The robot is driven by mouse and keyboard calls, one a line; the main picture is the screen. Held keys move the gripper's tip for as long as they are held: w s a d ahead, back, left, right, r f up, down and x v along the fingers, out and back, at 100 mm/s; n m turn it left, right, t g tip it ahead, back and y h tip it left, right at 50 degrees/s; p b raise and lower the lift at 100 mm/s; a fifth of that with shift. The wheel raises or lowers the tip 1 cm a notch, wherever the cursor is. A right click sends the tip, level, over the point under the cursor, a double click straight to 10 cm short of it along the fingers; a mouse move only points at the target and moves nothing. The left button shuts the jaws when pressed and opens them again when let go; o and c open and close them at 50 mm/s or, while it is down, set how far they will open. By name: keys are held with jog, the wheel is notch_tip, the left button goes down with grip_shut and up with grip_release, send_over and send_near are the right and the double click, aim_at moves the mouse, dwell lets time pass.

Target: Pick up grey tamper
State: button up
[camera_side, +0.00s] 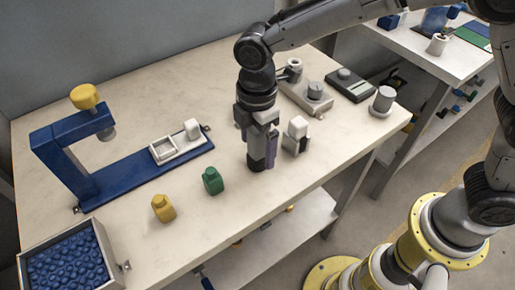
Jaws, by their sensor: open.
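No single object is clearly the grey tamper; several small grey pieces could be it. A grey cylinder with a pale top (383,99) stands near the table's right corner. A grey round knob (315,90) sits on a grey-beige plate (300,97) behind my gripper. A small grey block with a white top (297,135) stands just right of my gripper. My gripper (262,163) points down, low over the middle front of the table. It is open, with nothing visibly held. The fingers overlap in this view, and the gap between them is hidden.
A green piece (213,181) and a yellow piece (163,208) stand left of my gripper. A blue stand (70,150) with a yellow knob and a white tray (178,148) is farther left. A bin of blue pieces (65,262) is front left. A black device (350,85) lies back right.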

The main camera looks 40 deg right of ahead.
aim_at(257, 153)
jog(key=shift+w+d+f, duration=0.1)
jog(key=shift+f, duration=1.4)
jog(key=shift+c, duration=0.2)
grip_shut()
